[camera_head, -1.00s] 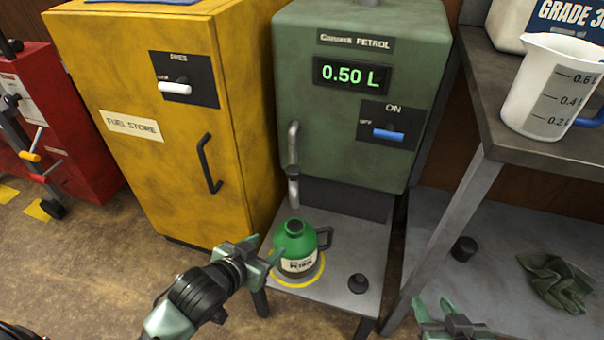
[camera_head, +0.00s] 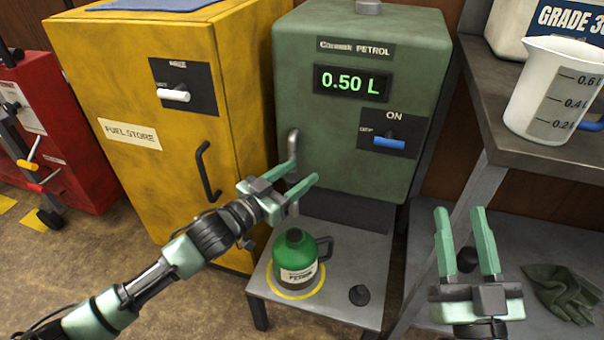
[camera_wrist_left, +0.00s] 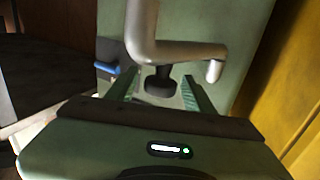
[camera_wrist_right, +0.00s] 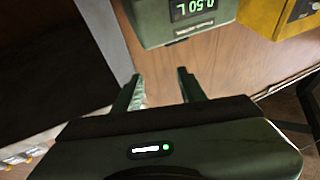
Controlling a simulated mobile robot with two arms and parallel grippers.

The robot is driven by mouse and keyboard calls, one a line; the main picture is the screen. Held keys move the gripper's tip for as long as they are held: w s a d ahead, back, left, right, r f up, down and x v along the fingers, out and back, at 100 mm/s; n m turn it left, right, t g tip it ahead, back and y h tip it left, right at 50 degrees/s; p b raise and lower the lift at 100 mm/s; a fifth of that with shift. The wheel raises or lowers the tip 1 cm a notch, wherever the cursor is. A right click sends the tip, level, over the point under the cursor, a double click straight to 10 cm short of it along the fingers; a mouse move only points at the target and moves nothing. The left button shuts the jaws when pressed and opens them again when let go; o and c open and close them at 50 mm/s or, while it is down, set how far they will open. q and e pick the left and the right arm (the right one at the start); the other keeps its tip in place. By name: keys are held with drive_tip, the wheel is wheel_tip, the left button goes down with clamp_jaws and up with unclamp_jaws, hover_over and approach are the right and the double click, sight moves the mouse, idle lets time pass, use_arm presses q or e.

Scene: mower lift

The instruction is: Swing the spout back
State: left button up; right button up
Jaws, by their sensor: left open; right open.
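The grey metal spout (camera_head: 293,146) hangs on the front of the green petrol dispenser (camera_head: 345,145), its lower end above the green can (camera_head: 296,265). The can stands uncapped in the yellow ring on the low stand. My left gripper (camera_head: 302,175) is open at the spout's lower part and hides some of it. In the left wrist view the bent spout (camera_wrist_left: 143,30) crosses ahead of the open fingers; I cannot tell whether they touch it. My right gripper (camera_head: 461,210) is open and empty, to the right of the stand.
A black cap (camera_head: 359,295) lies on the stand (camera_head: 345,262). The yellow fuel store (camera_head: 135,85) stands close on the left. On the right, a bench (camera_head: 500,150) carries a measuring jug (camera_head: 540,90); a glove (camera_head: 560,292) lies below. The dispenser display reads 0.50 L.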

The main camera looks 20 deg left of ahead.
use_arm(q)
drive_tip(key=shift+x, duration=1)
use_arm(e)
drive_tip(key=shift+s+r+t, duration=0.3)
drive_tip(key=shift+r+t, duration=0.05)
drive_tip(key=shift+r, duration=0.2)
drive_tip(key=shift+s+r+t, duration=0.25)
drive_tip(key=shift+r+t, duration=0.1)
drive_tip(key=shift+r, duration=0.15)
use_arm(q)
clamp_jaws()
